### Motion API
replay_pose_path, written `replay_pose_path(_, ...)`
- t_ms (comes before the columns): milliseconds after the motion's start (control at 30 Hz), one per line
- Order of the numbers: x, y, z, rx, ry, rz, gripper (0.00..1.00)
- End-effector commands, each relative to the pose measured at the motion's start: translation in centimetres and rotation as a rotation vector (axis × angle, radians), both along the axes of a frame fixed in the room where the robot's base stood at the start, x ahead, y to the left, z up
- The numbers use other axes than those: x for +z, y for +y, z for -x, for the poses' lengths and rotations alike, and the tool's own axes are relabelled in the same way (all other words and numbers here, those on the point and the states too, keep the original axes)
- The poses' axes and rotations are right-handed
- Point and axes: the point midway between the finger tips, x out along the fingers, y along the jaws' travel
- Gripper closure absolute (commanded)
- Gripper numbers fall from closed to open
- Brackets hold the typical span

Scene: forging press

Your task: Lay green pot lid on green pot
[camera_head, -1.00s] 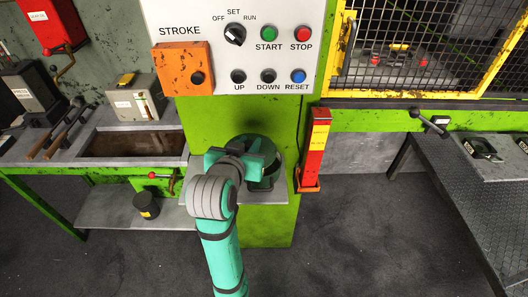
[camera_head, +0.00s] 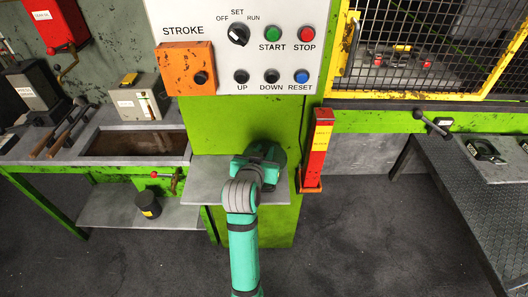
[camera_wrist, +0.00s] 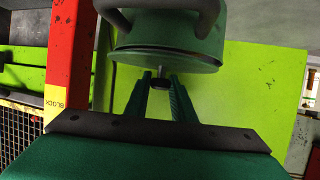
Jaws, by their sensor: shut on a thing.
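In the wrist view, which looks upside down, the green pot (camera_wrist: 170,42) shows its side and two dark loop handles. The green pot lid (camera_wrist: 165,64) lies across the pot's mouth, its dark knob toward my gripper. I cannot tell whether the lid rests fully on the rim or has a small gap. My gripper (camera_wrist: 160,78) has its two green fingers on either side of the knob and is shut on it. In the head view my gripper and wrist (camera_head: 264,153) are over the grey shelf (camera_head: 206,188) and hide most of the pot and lid.
A red safety block (camera_head: 318,150) stands just right of the shelf; it also shows in the wrist view (camera_wrist: 72,60). The control panel (camera_head: 238,75) is above and behind. A bench with a trough (camera_head: 140,142) is left, a dark metal table (camera_head: 470,185) right.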

Motion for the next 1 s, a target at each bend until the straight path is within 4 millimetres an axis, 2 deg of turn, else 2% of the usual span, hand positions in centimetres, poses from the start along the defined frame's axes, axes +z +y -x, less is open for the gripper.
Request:
replay_pose_path(133,0.0,0.5,0.0,0.007,0.001,0.0,1.0)
replay_pose_path(400,-0.5,0.0,0.0,0.0,0.0,0.001,1.0)
replay_pose_path(433,-0.5,0.0,0.0,0.0,0.001,0.001,0.75)
replay_pose_path(500,-0.5,0.0,0.0,-0.001,0.001,0.0,0.59)
replay_pose_path(900,0.1,0.0,0.0,0.0,0.0,0.0,0.59)
replay_pose_path(1000,0.5,0.3,1.1,0.001,-0.001,0.001,0.59)
